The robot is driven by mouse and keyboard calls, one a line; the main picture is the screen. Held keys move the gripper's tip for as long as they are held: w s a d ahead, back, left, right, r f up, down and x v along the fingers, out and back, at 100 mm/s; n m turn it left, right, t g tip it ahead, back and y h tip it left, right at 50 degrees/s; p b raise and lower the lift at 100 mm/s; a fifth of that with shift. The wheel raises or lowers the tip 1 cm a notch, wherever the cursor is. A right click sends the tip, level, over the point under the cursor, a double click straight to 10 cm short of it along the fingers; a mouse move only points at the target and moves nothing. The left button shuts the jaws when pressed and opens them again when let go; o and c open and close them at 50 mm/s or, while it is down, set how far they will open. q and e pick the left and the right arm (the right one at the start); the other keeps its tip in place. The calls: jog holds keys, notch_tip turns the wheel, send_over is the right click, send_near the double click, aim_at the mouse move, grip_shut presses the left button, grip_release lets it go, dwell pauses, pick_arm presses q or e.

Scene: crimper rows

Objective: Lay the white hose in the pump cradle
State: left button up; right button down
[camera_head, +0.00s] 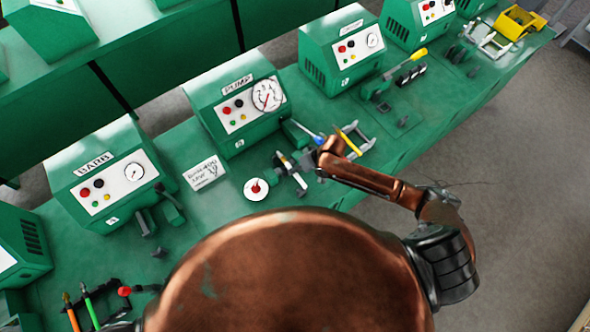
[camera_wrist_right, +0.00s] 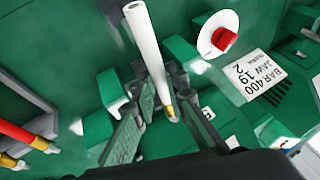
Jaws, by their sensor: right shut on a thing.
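My right gripper (camera_head: 303,163) is over the bench in front of the machine labelled PUMP (camera_head: 248,108). In the right wrist view my right gripper (camera_wrist_right: 163,100) is shut on the white hose (camera_wrist_right: 147,45). The hose is a smooth straight tube with a yellowish end down between the fingers; its other part reaches to the top of that view. In the head view only small pale and yellow parts show near the gripper, so the hose is hard to make out there. The pump cradle is not clear, among small dark parts by the gripper.
A white disc with a red button (camera_head: 256,189) and a lettered card (camera_head: 205,173) are left of the gripper. A yellow rod (camera_head: 349,143) lies to its right. A red hose (camera_wrist_right: 28,137) shows in the wrist view. The BARB machine (camera_head: 107,185) stands farther left.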

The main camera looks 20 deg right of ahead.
notch_tip(320, 180, down, 3)
jog(key=b, duration=0.2)
jog(key=shift+b, duration=0.4)
jog(key=shift+f+b, duration=0.3)
jog(key=shift+f, duration=1.35)
jog(key=c, duration=1.8)
grip_release()
jog(key=shift+c, duration=0.2)
jog(key=shift+d+r, duration=0.1)
jog(key=shift+r, duration=0.1)
jog(key=v, duration=1.1)
jog(key=shift+r, duration=0.3)
jog(key=shift+s, duration=0.1)
